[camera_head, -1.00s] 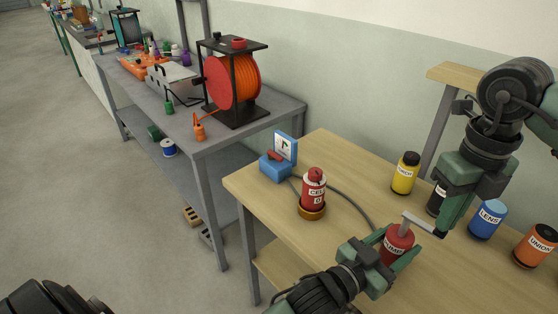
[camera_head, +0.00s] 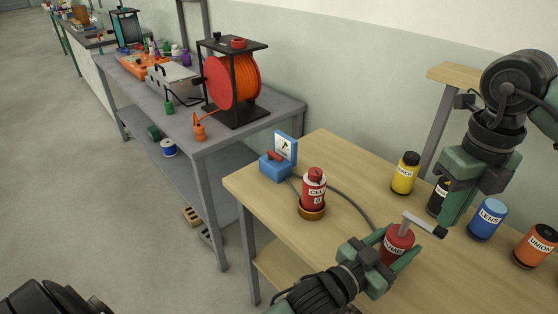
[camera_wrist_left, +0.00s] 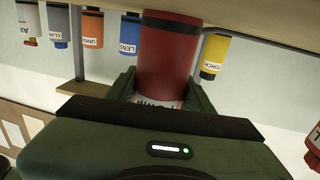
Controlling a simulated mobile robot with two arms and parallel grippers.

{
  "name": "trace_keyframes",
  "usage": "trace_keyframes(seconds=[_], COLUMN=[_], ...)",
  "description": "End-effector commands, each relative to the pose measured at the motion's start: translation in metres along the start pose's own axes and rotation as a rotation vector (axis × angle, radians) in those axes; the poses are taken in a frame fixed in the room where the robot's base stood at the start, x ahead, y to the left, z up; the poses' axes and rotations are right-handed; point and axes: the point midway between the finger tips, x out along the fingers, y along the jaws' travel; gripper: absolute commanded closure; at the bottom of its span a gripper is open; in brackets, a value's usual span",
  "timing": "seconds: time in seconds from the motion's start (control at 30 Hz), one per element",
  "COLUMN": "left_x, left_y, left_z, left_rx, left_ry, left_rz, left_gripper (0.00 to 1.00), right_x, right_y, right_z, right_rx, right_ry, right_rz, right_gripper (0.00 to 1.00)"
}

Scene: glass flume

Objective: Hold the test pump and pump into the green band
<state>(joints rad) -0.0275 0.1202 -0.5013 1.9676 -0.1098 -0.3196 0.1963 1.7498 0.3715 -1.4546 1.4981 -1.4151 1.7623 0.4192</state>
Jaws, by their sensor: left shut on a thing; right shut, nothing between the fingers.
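The red test pump (camera_head: 399,241), labelled PUMP, stands on the wooden bench. It also shows in the left wrist view (camera_wrist_left: 166,55). My left gripper (camera_head: 394,252) is shut around its body. A grey lever (camera_head: 418,222) with a dark end sticks out from the pump's top toward the right. My right gripper (camera_head: 450,219) is shut and empty, its tip close by the lever's dark end; I cannot tell whether they touch. A blue gauge (camera_head: 284,147) stands at the bench's back left; its green band is too small to make out. A red cell (camera_head: 314,184) sits in a brass-coloured ring.
A grey hose (camera_head: 352,203) runs from the gauge area toward the pump. Yellow (camera_head: 405,175), black (camera_head: 437,198), blue (camera_head: 487,220) and orange (camera_head: 536,246) bottles line the bench's right side. A grey table (camera_head: 275,111) with an orange reel (camera_head: 238,82) stands behind left.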

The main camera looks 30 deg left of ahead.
Motion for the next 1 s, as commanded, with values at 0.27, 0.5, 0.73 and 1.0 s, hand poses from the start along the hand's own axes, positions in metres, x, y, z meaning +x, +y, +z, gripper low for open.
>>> trace_keyframes(seconds=[0.27, 0.5, 0.73, 1.0], left_x=[0.000, 0.000, 0.000, 0.000], left_y=[0.000, 0.000, 0.000, 0.000], left_z=[0.000, 0.000, 0.000, 0.000], left_rx=[0.000, 0.000, 0.000, 0.000], left_ry=[-0.001, -0.001, -0.001, -0.001], left_rz=[0.000, 0.000, 0.000, 0.000], left_gripper=[0.95, 0.95, 0.95, 0.95], right_x=[0.000, -0.001, -0.021, -0.048], right_y=[0.000, 0.000, 0.000, 0.000], right_z=[0.000, 0.000, 0.000, 0.000], right_rx=[0.000, 0.000, 0.000, -0.001], right_ry=[0.000, 0.000, -0.001, -0.001], right_rz=[0.000, 0.000, 0.000, 0.000], right_gripper=[1.00, 1.00, 1.00, 1.00])
